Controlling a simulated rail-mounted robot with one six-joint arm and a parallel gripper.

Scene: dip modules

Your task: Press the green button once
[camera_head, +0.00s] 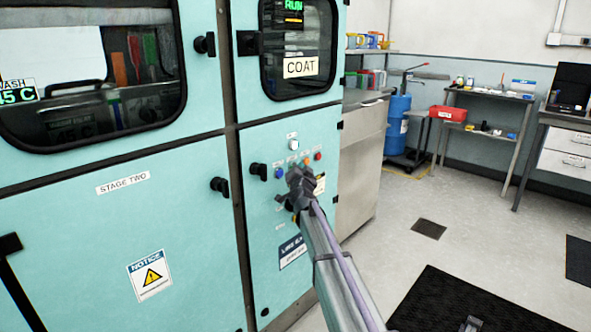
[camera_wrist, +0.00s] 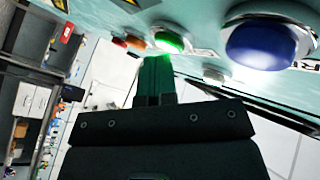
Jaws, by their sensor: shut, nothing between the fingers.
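The green button (camera_wrist: 169,41) is a glowing green dome in a metal ring on the teal panel (camera_head: 256,146), seen in the wrist view. My gripper (camera_wrist: 155,58) is shut and empty. Its fingertips are just short of or at the green button, with green light on them; I cannot tell whether they touch. In the head view my gripper (camera_head: 293,172) is in front of the button row and hides the green button.
A blue button (camera_wrist: 262,46) is on one side of the green one; an orange button (camera_wrist: 136,43) and a red button (camera_wrist: 119,42) are on the other. A white button (camera_head: 293,146) sits above the row. A black door knob (camera_head: 219,186) juts out to the left.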

